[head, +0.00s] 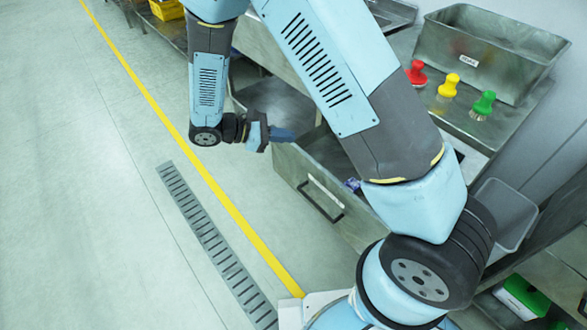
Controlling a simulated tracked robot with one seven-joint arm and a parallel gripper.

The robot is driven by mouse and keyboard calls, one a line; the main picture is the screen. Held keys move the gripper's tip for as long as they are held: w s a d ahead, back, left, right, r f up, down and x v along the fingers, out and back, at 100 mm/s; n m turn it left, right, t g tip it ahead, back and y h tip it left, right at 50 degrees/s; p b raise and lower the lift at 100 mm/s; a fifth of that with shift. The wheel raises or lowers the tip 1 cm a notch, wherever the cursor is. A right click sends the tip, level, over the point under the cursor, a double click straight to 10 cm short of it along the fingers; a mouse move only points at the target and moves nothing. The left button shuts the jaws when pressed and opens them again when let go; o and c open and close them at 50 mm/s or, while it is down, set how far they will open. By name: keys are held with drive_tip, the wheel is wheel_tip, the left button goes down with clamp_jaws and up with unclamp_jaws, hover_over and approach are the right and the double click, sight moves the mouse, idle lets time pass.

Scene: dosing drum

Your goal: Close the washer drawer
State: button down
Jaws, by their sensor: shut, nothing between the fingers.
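The washer drawer (291,174) is a grey metal drawer with a dark bar handle (322,201) on its front. It stands pulled out from under the counter, and part of its inside shows. My gripper (283,135) is shut and empty at the upper left corner of the drawer front. I cannot tell whether it touches the drawer edge. My arm hides the right part of the drawer and much of the counter behind it.
A grey tub (503,214) sits at the right. The floor left of the drawer is clear, with a yellow line (177,128) and a drain grate (208,236).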

drive_tip(key=s+a+f+n+t+h, duration=0.15)
drive_tip(key=a+f+n+t, duration=0.25)
drive_tip(key=f, duration=0.4)
drive_tip(key=s+a+f+n+t, duration=0.3)
drive_tip(key=a+f+n+t, duration=0.1)
drive_tip(key=f, duration=0.4)
approach(303, 164)
drive_tip(key=x, duration=0.6)
drive_tip(key=shift+w+d, duration=0.2)
drive_tip(key=shift+d, duration=0.15)
